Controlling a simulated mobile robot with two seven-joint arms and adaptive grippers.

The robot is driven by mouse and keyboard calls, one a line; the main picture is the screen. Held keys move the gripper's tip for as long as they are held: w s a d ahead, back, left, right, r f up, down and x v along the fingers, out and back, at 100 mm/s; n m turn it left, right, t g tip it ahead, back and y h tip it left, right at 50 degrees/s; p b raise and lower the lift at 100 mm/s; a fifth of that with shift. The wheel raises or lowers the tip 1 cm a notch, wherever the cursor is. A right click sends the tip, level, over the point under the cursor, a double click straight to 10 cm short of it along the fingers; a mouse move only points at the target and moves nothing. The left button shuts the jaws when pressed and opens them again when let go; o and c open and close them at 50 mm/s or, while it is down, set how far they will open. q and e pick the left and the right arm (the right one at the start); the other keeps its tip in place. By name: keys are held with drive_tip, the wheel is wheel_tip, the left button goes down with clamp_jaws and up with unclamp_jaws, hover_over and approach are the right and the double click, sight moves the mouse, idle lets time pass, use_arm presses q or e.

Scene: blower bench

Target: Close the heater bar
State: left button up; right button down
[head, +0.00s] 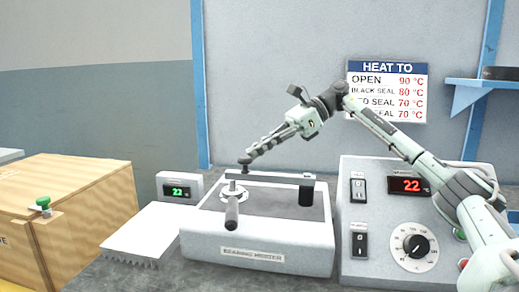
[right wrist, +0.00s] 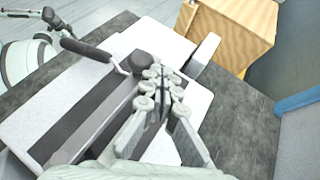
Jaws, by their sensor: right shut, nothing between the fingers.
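The bearing heater (head: 262,232) is a light grey box with a dark top in the middle of the head view. In the right wrist view the handle (right wrist: 88,49) and knob (right wrist: 141,62) show beyond the bar. My right gripper (head: 246,159) is shut and empty, with its tips at the knob; I cannot tell whether they touch.
A control box (head: 397,225) with a red display and dial stands close at the right. A small green display (head: 179,191) and a white finned block (head: 140,235) stand at the left, beside a wooden crate (head: 95,200). A sign (head: 387,92) hangs behind.

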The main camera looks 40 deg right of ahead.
idle(0.3)
drive_tip(key=v, duration=1.2)
drive_tip(key=shift+f, duration=0.1)
